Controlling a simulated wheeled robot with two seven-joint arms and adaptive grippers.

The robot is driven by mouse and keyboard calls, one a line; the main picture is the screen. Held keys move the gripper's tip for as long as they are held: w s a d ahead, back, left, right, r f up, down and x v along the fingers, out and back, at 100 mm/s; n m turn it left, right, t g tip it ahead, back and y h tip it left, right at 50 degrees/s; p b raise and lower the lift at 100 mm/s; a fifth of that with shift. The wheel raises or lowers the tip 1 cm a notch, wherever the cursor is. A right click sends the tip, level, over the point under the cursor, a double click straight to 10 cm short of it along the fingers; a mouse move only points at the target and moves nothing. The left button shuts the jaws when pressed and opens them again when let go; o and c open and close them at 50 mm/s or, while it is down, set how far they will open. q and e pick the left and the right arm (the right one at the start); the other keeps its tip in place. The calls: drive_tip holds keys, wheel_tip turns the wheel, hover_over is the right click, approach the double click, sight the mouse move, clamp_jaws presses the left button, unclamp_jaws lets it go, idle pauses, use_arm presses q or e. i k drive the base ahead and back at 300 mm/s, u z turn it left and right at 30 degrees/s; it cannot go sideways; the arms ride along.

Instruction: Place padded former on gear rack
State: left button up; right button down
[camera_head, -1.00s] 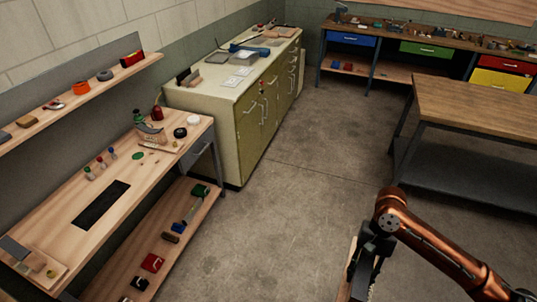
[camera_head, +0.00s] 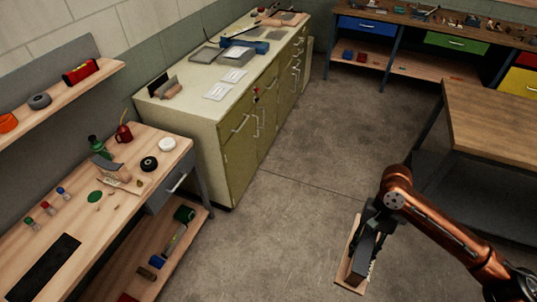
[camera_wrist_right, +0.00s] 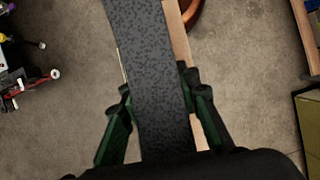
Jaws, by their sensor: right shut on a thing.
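The padded former (camera_head: 350,262) is a long pale wooden piece with a dark grey speckled pad along it. My right gripper (camera_head: 372,228) is shut on it and holds it above the floor at the lower right of the head view. In the right wrist view, the green-backed fingers of the gripper (camera_wrist_right: 162,105) sit on both sides of the padded former (camera_wrist_right: 150,60), whose near end is hidden by the gripper body. I cannot tell which piece of furniture is the gear rack. My left gripper is not in view.
A wooden workbench (camera_head: 120,215) with small items and a lower shelf stands at the left. A cream-topped olive cabinet (camera_head: 190,110) stands behind it. A wood-topped table (camera_head: 495,120) is at the right, and a bench with coloured drawers (camera_head: 455,42) at the back. The floor (camera_head: 290,200) between is clear.

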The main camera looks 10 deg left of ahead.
sight(45, 267)
drive_tip(key=i, duration=1.4)
drive_tip(key=u, duration=3.55)
drive_tip(key=i, duration=0.15)
drive_tip(key=u, duration=0.25)
